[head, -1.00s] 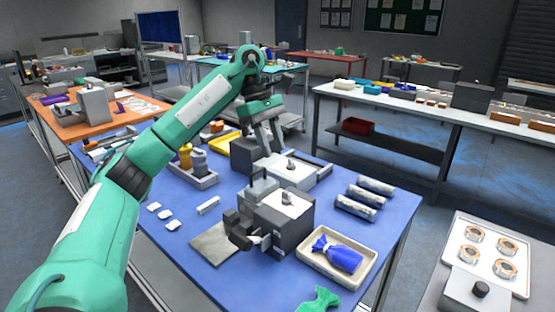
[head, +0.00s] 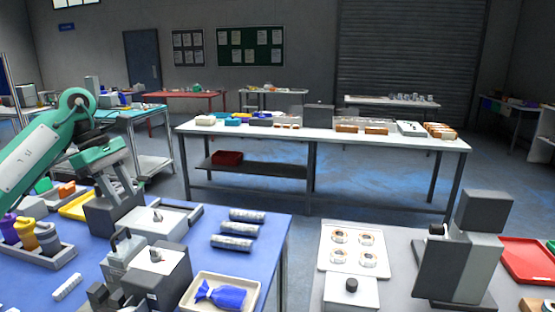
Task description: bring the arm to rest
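My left arm comes in from the left, green with white panels, its elbow high over the blue table (head: 262,232). My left gripper (head: 122,193) hangs fingers down above the back of that table. Its two grey fingers stand apart, and I see nothing held between them. A grey box-shaped device stands right behind and below the fingertips; whether they touch it I cannot tell. My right arm and gripper are not in view.
A scanner-like device (head: 150,268), a tray (head: 197,304) with a blue bag (head: 222,295) and several grey cylinders (head: 233,243) are on the blue table. A holder with bottles (head: 62,258) is left. A grey machine (head: 462,255) stands right.

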